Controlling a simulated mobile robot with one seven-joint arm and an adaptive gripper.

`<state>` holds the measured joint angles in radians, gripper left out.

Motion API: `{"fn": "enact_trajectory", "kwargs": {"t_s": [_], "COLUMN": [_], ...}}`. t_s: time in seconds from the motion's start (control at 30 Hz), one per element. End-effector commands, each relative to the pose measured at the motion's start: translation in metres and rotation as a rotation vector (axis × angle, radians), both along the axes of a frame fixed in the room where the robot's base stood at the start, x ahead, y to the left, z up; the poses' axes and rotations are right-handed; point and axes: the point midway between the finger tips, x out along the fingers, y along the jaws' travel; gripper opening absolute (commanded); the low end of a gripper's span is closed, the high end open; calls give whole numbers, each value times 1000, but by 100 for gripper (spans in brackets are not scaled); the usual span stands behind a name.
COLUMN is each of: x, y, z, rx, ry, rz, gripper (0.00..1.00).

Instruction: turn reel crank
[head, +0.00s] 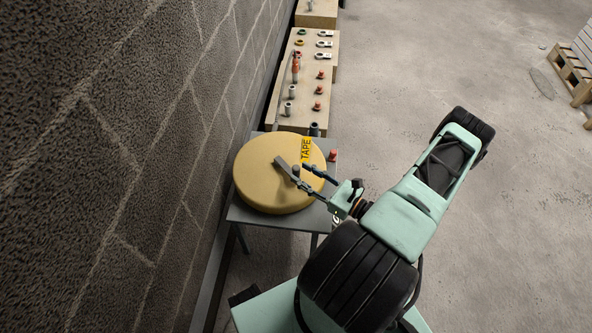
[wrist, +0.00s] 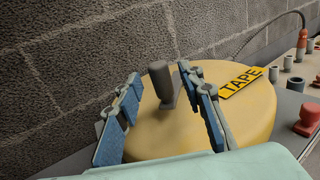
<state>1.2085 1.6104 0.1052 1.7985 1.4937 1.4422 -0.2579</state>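The reel (head: 262,190) is a round, tan-yellow drum lying flat on a small grey table. It also fills the middle of the wrist view (wrist: 165,142). A grey crank arm (head: 283,165) lies on its top, with a short upright grey knob (wrist: 160,82). A yellow label reading TAPE (head: 306,149) sits at the reel's edge. My gripper (head: 299,174) is over the reel's top, fingers apart. In the wrist view the knob stands between the two blue-padded fingers, near their tips, with a visible gap to the left finger. Contact on the right is unclear.
The grey table (head: 244,215) stands close to a block wall (head: 130,150) on the left. A wooden bench (head: 315,85) with several fittings and small red-topped parts continues behind it. A red part (head: 333,155) stands at the table's right. Open floor (head: 430,60) lies to the right.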

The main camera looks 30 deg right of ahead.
Motion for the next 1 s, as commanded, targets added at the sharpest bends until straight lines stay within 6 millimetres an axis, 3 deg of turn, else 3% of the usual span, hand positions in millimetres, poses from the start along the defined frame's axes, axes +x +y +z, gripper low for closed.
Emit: {"fn": "enact_trajectory", "kwargs": {"t_s": [0.2,0.57,0.9,1.0], "x": [24,30,30,30], "y": [13,15,15,15], "z": [0,0,0,0], "rx": [0,0,0,0], "ry": [0,1,1,1], "rz": [2,1,1,1], "gripper": [36,36,0,0]}}
